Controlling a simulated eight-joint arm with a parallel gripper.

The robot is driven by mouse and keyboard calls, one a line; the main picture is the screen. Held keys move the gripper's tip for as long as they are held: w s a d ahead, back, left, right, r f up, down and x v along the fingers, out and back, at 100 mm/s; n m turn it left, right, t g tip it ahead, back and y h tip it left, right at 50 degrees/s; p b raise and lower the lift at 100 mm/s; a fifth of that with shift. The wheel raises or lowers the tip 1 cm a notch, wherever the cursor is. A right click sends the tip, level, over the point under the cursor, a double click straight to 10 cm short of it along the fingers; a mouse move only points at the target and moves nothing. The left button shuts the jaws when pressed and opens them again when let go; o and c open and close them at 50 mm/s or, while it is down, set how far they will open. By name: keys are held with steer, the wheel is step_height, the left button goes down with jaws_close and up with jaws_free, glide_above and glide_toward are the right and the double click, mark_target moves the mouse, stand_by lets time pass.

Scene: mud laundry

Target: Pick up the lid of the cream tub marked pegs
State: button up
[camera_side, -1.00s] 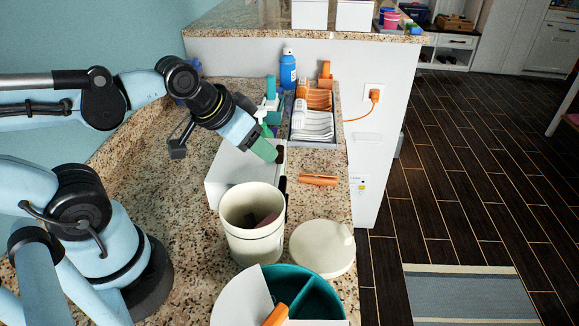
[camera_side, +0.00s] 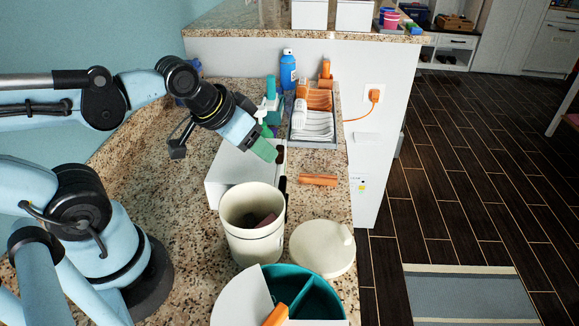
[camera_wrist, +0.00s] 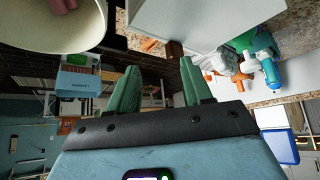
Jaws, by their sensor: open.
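The cream tub (camera_side: 240,240) stands open on the speckled counter, with a dark reddish thing inside; I cannot read a marking on it. A round cream lid (camera_side: 318,252) with a small knob lies flat on the counter, right of the tub and near the edge. My gripper (camera_side: 270,146) is above the white box behind the tub, apart from both tub and lid. In the wrist view my gripper (camera_wrist: 160,82) has its two green fingers apart with nothing between them. The tub (camera_wrist: 60,38) shows there at the top left; I cannot make out the lid.
A white box (camera_side: 222,180) stands behind the tub. A teal divided bowl (camera_side: 318,302) with a white half cover sits in front. An orange piece (camera_side: 318,179) lies behind the lid. A tray (camera_side: 313,142), a blue bottle (camera_side: 288,70) and an orange cable (camera_side: 375,97) are farther back.

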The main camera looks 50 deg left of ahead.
steer(key=shift+c, duration=0.2)
stand_by(0.5)
steer(key=shift+w+d+r+m, duration=0.2)
steer(key=shift+w+d+m, duration=0.15)
steer(key=shift+m, duration=0.15)
steer(key=w+d+r+m+g, duration=0.2)
steer(key=w+d+m+g, duration=0.2)
steer(key=d+m, duration=0.55)
steer(key=m+g, duration=0.3)
steer(key=m, duration=0.9)
glide_above(346, 231)
step_height(346, 231, down, 3)
steer(key=shift+f, duration=5.75)
steer(key=shift+c, duration=0.3)
jaws_close()
